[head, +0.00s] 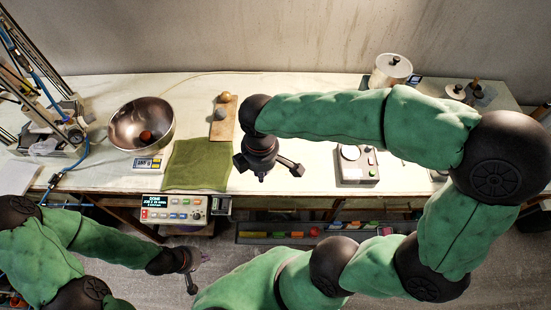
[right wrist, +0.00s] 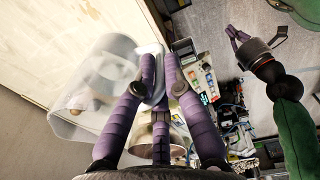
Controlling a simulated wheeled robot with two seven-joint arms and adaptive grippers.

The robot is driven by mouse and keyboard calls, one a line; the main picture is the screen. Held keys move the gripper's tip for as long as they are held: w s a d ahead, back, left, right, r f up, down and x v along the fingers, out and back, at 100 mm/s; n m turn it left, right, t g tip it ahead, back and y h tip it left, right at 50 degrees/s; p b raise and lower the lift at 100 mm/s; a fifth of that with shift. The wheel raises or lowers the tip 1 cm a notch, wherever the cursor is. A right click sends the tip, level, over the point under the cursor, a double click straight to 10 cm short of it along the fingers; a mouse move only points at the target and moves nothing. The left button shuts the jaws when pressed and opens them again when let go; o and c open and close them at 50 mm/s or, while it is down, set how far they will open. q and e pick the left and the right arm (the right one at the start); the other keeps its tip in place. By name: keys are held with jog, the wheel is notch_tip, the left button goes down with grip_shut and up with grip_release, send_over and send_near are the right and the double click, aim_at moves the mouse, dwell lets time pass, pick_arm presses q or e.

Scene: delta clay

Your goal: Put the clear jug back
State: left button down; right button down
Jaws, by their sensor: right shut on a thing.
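The clear jug (right wrist: 92,88) is see-through and shows in the right wrist view, left of and behind my purple fingers. My right gripper (right wrist: 161,62) is shut on it at the handle side. In the head view my right gripper (head: 266,166) hangs over the table's front edge, right of the green cloth; I cannot make out the jug there. My left gripper (head: 190,268) is low at the left, in front of the table. It also shows in the right wrist view (right wrist: 256,36), fingers spread and empty.

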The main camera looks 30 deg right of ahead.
jog(key=w+d+f, duration=0.2)
jog(key=w+d, duration=0.1)
jog(key=w+d+f+b, duration=0.1)
jog(key=w+d, duration=0.1)
jog(key=shift+f, duration=0.25)
jog(key=shift+w+d+f+b, duration=0.35)
jog(key=shift+w+d+f, duration=0.2)
jog(key=shift+f, duration=0.85)
jog(key=shift+w+d+f+b, duration=0.35)
jog(key=shift+w+d+f, duration=0.15)
jog(key=shift+f, duration=0.9)
jog(key=shift+w+d+f+b, duration=0.35)
jog(key=shift+w+d+f, duration=0.2)
jog(key=shift+f, duration=0.85)
jog(key=shift+f, duration=0.2)
jog(key=c, duration=1.3)
grip_release()
